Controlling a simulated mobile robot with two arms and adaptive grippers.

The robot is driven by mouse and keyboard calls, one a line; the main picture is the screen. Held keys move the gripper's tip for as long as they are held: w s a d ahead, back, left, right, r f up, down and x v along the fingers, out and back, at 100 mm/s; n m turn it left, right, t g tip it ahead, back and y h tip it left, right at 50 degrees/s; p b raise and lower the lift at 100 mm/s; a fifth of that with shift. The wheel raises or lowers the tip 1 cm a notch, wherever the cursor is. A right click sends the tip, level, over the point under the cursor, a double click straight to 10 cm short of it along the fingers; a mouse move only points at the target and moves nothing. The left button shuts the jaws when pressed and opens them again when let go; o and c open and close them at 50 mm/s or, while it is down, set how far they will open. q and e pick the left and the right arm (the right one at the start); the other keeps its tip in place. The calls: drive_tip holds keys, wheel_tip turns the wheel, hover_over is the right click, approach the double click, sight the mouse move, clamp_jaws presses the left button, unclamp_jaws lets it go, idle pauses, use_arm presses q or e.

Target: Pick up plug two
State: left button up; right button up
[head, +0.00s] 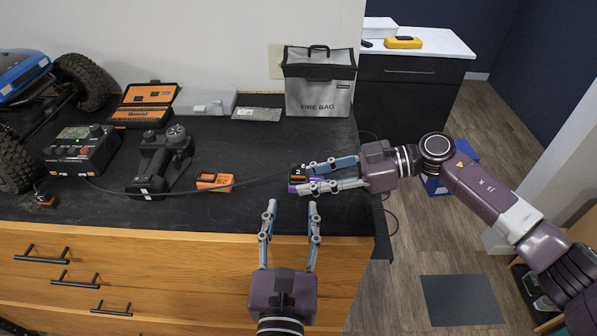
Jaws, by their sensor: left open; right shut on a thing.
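A small dark block marked "2" (299,170), with orange and purple parts, is at the right part of the black worktop; it looks like plug two. My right gripper (302,178) comes in from the right and is shut on it, its fingers hiding part of it. A thin cable runs from the left across the worktop to this spot. My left gripper (292,205) is open and empty, fingers pointing away from me at the worktop's front edge, just short of the block. Whether the block touches the worktop is unclear.
An orange battery (215,182), a black controller (162,160) and a charger box (82,150) sit to the left. An orange case (145,105) and a fire bag (319,83) stand at the back. An RC crawler (45,90) is at far left.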

sight(298, 170)
use_arm(q)
drive_tip(key=w, duration=0.5)
drive_tip(key=shift+w+d, duration=0.1)
drive_tip(key=shift+w, duration=0.3)
drive_tip(key=w, duration=0.4)
drive_tip(key=shift+w+d+r, duration=0.1)
drive_tip(key=shift+d+r, duration=0.1)
drive_tip(key=shift+d, duration=0.1)
drive_tip(key=shift+w, duration=0.5)
drive_tip(key=shift+s, duration=0.1)
drive_tip(key=c, duration=1)
